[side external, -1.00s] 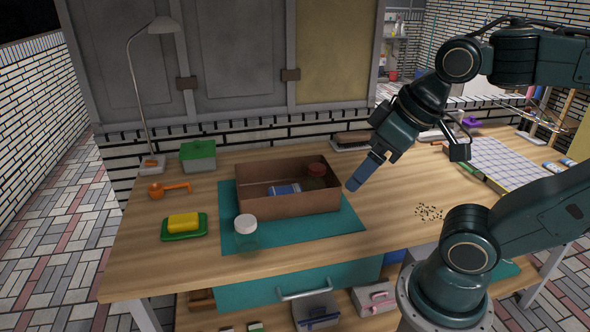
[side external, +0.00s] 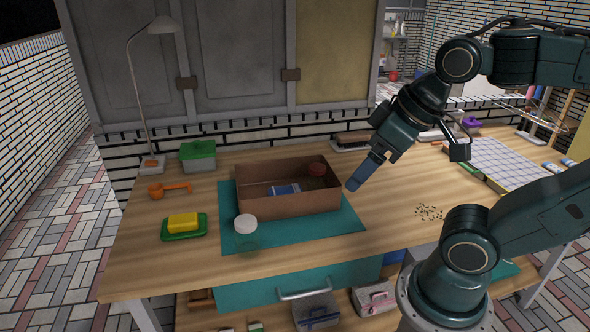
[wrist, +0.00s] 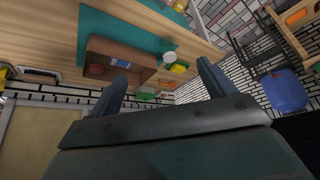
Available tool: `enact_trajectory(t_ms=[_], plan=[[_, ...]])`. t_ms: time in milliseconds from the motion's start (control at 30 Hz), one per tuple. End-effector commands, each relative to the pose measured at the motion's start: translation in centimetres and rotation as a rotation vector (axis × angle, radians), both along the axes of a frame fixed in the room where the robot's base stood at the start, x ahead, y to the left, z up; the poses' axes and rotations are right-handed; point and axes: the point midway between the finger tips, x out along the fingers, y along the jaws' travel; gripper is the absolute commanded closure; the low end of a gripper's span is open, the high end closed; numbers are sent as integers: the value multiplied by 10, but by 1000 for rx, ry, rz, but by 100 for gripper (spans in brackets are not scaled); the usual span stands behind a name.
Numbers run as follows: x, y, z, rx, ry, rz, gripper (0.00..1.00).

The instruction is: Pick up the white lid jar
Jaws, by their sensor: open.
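My gripper (side external: 355,185) hangs in the air to the right of the box, well away from the jar. In the wrist view its two fingers (wrist: 161,84) are spread apart with nothing between them. In the side view only the side of the fingers shows.
The cardboard box (side external: 290,207) holds a red-lidded jar (side external: 317,169) and a blue item (side external: 284,189). A yellow block on a green tray (side external: 184,229), an orange scoop (side external: 170,189), a green-lidded container (side external: 198,155) and a lamp (side external: 152,160) stand left.

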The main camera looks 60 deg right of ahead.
Motion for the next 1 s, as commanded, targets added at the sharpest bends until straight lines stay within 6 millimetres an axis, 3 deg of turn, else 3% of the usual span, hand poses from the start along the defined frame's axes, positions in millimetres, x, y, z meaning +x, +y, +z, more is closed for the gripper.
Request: enact_trajectory(t_ms=[667,1000], plan=[[2,0,1,-7,4,12,17],[36,1,6,-86,67,178,17]])
